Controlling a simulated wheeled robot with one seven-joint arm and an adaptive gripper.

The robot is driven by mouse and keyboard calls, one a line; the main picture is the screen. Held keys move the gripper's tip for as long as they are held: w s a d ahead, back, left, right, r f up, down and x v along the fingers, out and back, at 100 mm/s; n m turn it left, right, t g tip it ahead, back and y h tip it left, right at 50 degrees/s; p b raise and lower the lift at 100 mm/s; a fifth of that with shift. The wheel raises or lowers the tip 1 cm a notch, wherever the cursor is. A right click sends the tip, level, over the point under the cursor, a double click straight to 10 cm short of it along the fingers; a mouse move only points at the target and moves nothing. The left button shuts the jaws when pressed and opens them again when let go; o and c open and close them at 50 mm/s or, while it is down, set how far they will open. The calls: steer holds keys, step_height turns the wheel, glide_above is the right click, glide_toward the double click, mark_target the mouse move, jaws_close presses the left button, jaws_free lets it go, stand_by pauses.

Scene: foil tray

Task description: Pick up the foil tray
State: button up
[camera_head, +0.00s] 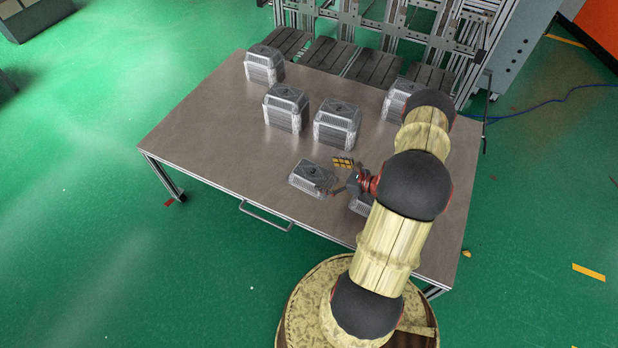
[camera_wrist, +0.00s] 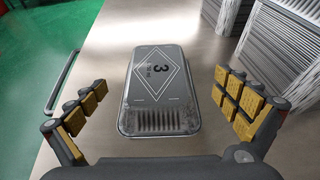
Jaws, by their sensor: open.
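A single low foil tray (camera_head: 312,178) with a dark lid lies on the table near its front edge. In the wrist view, the tray (camera_wrist: 160,88) shows a lid with a diamond and a "3". It lies flat, between the two fingers of my gripper (camera_wrist: 160,82) as seen from the wrist. In the head view, my gripper (camera_head: 335,175) is just right of this tray. The fingers are spread wide with yellow pads, and nothing is held. There is visible space beside the tray on both sides in the wrist view.
Taller stacks of foil trays (camera_head: 286,108) (camera_head: 337,123) stand behind, with others at the back left (camera_head: 264,64) and back right (camera_head: 397,99). Another tray is partly hidden by my arm. The table's (camera_head: 205,140) left side is clear; a handle (camera_head: 266,215) runs along its front edge.

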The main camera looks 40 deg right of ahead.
mark_target(314, 173)
steer(key=x, duration=0.2)
steer(key=b+x, duration=0.1)
steer(key=x, duration=0.1)
steer(key=b+x, duration=0.1)
steer(key=x, duration=0.1)
steer(key=shift+a+f, duration=0.3)
steer(key=shift+f, duration=0.05)
steer(key=shift+w+b, duration=0.2)
steer(key=shift+b, duration=0.1)
steer(key=shift+c, duration=0.8)
steer(key=c, duration=0.7)
